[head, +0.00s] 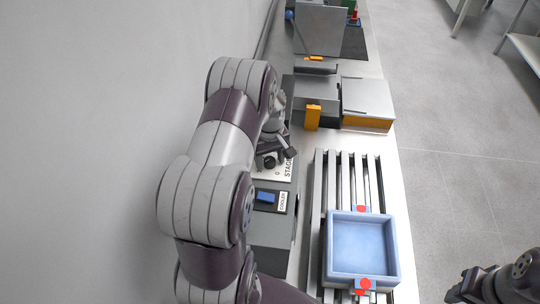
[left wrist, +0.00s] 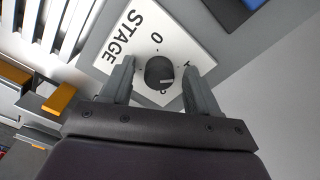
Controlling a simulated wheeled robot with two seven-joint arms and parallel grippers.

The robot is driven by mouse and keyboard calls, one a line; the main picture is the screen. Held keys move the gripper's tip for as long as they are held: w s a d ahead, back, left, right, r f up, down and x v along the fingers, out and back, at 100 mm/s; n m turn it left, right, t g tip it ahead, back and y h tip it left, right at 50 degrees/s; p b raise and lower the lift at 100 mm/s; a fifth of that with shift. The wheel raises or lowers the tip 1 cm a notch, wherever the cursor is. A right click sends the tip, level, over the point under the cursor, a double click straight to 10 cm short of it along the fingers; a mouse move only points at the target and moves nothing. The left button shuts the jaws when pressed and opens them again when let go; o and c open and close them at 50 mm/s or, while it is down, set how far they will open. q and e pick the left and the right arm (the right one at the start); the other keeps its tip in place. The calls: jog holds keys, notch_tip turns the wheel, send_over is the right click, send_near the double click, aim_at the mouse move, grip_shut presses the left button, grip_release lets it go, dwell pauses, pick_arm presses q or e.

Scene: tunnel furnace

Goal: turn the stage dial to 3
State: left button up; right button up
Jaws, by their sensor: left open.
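The stage dial (left wrist: 159,72) is a dark round knob on a white plate (left wrist: 137,22) marked STAGE, seen close up in the left wrist view. A 0 stands near the knob; other marks are partly hidden by my fingers, so I cannot tell the number set. A light mark shows on the knob's lower right. My left gripper (left wrist: 159,68) is open, with one finger on each side of the knob; contact is unclear. In the head view my left gripper (head: 275,152) covers most of the STAGE plate (head: 288,169). My right gripper (head: 497,284) is at the lower right corner.
A COOLER panel with a blue switch (head: 266,197) sits just in front of the STAGE plate. A blue tray (head: 332,245) rests on metal rails to the right. Grey furnace boxes (head: 316,88) with an orange handle (head: 313,117) stand behind. A wall is at left.

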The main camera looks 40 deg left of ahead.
pick_arm(q)
jog(key=shift+a, duration=0.15)
jog(key=shift+c, duration=0.2)
jog(key=shift+w+a+f, duration=0.15)
jog(key=shift+w, duration=0.05)
jog(key=c, duration=1)
pick_arm(e)
jog(key=shift+w+a, duration=0.2)
jog(key=shift+a, duration=0.05)
